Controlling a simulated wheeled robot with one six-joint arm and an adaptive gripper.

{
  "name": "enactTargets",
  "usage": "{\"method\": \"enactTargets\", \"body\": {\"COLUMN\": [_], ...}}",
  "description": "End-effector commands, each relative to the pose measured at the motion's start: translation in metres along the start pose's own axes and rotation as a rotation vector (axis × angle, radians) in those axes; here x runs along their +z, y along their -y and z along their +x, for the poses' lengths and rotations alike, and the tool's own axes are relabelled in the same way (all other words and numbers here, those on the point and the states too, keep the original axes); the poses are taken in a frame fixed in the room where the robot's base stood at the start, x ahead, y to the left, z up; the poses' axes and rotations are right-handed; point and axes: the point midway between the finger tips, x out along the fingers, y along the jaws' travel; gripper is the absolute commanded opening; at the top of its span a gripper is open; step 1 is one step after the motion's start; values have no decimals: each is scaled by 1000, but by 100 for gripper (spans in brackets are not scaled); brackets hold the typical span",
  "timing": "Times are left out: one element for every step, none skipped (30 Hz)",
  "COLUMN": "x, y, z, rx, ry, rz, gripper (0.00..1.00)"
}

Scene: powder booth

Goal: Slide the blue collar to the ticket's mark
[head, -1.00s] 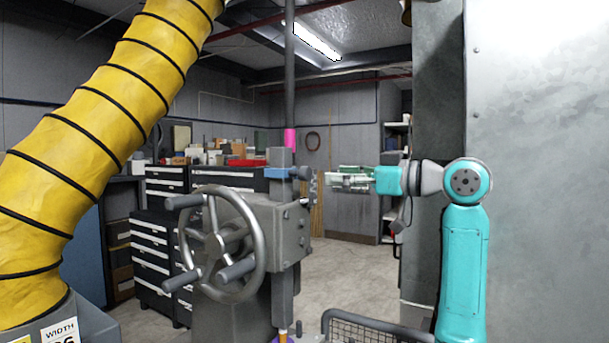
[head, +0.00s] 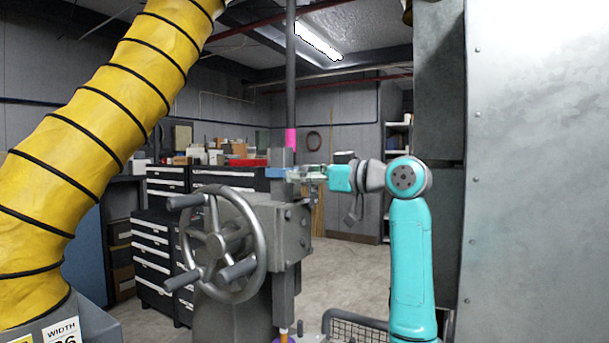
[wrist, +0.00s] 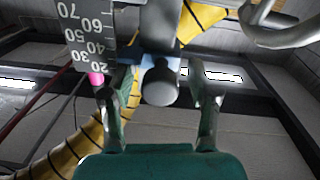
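The blue collar (head: 277,172) sits around the grey upright bar above the handwheel. In the wrist view the blue collar (wrist: 150,60) shows behind a round grey knob (wrist: 160,86). My gripper (head: 299,174) is at the collar's right side in the head view. In the wrist view my gripper (wrist: 156,88) is open, one finger on each side of the knob, with gaps visible. A scale (wrist: 88,32) with numbers from 70 down to 20 runs beside the collar; its exact reading is unclear. A ticket (head: 62,332) reads WIDTH, its number cut off by the frame.
A large handwheel (head: 222,243) with several handles stands in front of the post. A yellow duct (head: 100,150) fills the left, and a metal panel (head: 535,170) the right. A wire basket (head: 365,330) is below my arm.

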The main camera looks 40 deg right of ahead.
Motion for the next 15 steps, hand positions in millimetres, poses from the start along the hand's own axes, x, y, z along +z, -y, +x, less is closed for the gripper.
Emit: {"method": "enactTargets", "body": {"x": [0,0,0,0,0,0,0,0,0,0,0,0,1,2,5], "y": [0,0,0,0,0,0,0,0,0,0,0,0,0,0,1], "z": [0,0,0,0,0,0,0,0,0,0,0,0,0,0,0], "rx": [0,0,0,0,0,0,0,0,0,0,0,0,0,-1,-1], "ry": [0,0,0,0,0,0,0,0,0,0,0,0,0,0,1], "rz": [0,0,0,0,0,0,0,0,0,0,0,0,1,1,1], "gripper": [50,42,32,25,17,7,0,0,0,0,0,0,0,0,0]}}
